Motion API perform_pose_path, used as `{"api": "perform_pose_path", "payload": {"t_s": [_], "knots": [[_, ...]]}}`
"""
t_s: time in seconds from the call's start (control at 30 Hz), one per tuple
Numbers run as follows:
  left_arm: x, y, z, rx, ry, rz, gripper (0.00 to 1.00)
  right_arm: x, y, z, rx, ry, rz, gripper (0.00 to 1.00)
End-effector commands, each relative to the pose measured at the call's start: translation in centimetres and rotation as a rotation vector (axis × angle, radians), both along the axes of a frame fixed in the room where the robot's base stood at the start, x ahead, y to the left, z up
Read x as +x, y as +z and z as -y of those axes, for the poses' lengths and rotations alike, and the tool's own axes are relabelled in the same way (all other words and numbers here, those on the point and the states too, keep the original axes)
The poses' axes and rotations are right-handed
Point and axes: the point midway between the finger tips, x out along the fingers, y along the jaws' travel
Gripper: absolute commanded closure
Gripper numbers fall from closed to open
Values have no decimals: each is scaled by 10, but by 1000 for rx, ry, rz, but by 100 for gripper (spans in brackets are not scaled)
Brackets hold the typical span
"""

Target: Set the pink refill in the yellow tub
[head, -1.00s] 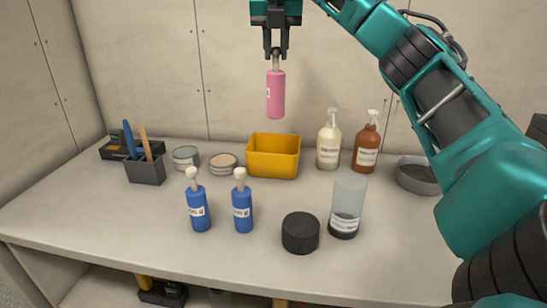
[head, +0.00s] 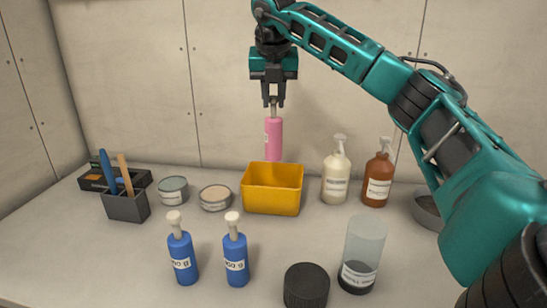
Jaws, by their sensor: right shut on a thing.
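The pink refill (head: 273,140) hangs upright from my right gripper (head: 273,104), which is shut on its narrow top. The yellow tub (head: 272,203) stands on the bench below. The refill's lower end is close to the tub's back rim in the picture; whether it is above the opening or behind it I cannot tell for sure. The tub's visible inside looks empty. My left gripper is not in view.
Two blue pump bottles (head: 182,257) (head: 236,258), a black lid (head: 306,287) and a clear container (head: 362,255) stand in front. Tins (head: 215,198) are left of the tub; cream (head: 336,179) and brown bottles (head: 377,184) are right.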

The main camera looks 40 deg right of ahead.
Motion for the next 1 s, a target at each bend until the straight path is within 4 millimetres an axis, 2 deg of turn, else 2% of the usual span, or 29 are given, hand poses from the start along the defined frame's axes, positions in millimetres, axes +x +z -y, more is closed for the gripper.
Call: {"api": "perform_pose_path", "payload": {"t_s": [0.03, 0.2, 0.47, 0.7, 0.8, 1.0], "knots": [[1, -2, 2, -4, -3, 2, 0, -1, -17, 1, -1, 1, -3, 100], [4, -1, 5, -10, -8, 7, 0, -1, -51, 0, -1, 0, -1, 100], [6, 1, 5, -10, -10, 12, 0, 0, -75, 0, 0, 0, 0, 100], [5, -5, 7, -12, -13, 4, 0, 0, -115, 0, 0, 0, 1, 100], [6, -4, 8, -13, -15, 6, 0, 0, -122, 0, 0, -1, 2, 100], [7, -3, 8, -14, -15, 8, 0, 0, -122, 0, 0, 0, 3, 100]]}}
